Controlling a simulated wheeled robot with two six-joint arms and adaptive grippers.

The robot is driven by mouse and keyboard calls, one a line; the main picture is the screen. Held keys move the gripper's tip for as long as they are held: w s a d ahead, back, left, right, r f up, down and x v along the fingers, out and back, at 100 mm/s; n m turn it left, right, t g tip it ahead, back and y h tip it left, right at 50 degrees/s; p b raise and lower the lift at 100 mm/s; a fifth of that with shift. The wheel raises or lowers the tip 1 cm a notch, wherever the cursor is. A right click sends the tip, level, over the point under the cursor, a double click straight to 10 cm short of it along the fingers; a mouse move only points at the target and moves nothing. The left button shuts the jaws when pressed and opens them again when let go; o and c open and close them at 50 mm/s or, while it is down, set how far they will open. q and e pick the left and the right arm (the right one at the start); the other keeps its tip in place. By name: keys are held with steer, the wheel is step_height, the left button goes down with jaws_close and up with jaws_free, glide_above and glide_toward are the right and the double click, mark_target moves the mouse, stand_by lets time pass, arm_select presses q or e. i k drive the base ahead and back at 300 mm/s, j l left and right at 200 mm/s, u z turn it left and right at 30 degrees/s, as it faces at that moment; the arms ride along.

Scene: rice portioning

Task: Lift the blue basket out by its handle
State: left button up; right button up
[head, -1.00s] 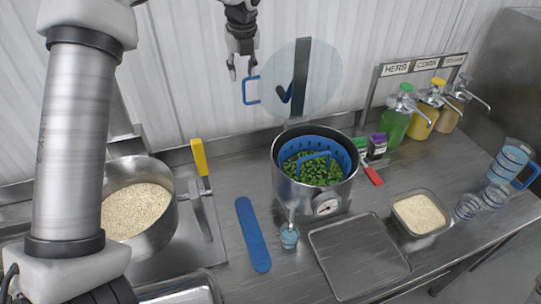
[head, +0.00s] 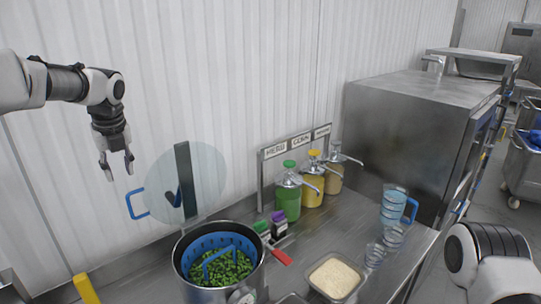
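The blue basket (head: 199,243) sits down inside the steel pot (head: 178,262), its rim below the pot's rim. It holds green beans or peas (head: 233,268). My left gripper (head: 117,168) is open and empty, fingers pointing down, in front of the white wall. It is up and to the left of the pot, well apart from the basket. My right arm shows only as a link at the lower right; its gripper is out of view.
A clear round lid (head: 205,165) with a blue handle (head: 134,206) stands upright by a dark post (head: 184,165) behind the pot, near my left gripper. Right of the pot are pump bottles (head: 287,203), a grain tub (head: 335,278) and stacked clear cups (head: 391,212). A steel cabinet (head: 400,135) stands beyond.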

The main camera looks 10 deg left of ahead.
mark_target(220, 259)
steer(key=k+l, duration=0.8)
